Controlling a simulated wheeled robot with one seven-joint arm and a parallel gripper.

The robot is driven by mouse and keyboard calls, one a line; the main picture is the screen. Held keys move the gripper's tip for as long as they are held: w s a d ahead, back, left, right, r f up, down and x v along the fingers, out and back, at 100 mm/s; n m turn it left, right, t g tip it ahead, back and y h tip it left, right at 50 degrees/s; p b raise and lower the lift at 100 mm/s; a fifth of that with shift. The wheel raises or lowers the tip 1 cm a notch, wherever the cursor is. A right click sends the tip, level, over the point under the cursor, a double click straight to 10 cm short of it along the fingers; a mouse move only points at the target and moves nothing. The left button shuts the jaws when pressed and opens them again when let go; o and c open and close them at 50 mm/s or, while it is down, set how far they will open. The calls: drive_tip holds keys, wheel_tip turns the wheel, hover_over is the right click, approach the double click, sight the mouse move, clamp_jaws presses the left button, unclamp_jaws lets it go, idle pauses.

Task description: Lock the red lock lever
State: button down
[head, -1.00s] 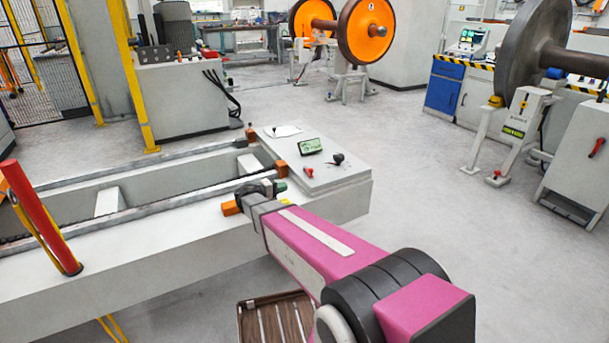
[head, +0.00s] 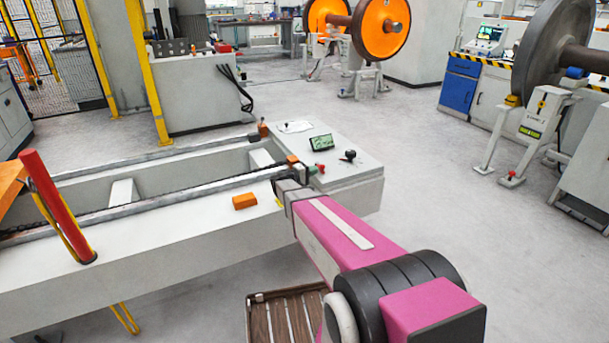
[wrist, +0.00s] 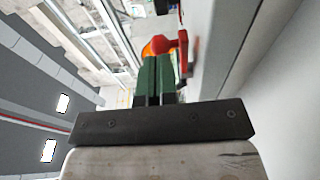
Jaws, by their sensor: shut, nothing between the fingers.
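The red lock lever (head: 320,168) stands on the light grey end panel of the long bench. In the wrist view the lever (wrist: 183,45) shows a rounded red knob and a bent arm, at the ends of my fingers. My gripper (head: 309,173) is at the panel's near left edge, close beside the lever in the head view. Its green fingers (wrist: 158,62) are together with nothing between them. I cannot tell whether the fingers touch the lever; they hide part of its lower side in the wrist view.
The panel also carries a green display (head: 321,142) and a black knob (head: 350,155). An orange block (head: 245,201) lies on the bench top, left of my arm. A red post (head: 55,205) stands further left. Open floor (head: 450,210) lies to the right.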

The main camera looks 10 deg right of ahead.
sight(323, 168)
drive_tip(key=shift+x, duration=0.85)
drive_tip(key=shift+s+d, duration=0.2)
drive_tip(key=shift+d, duration=0.65)
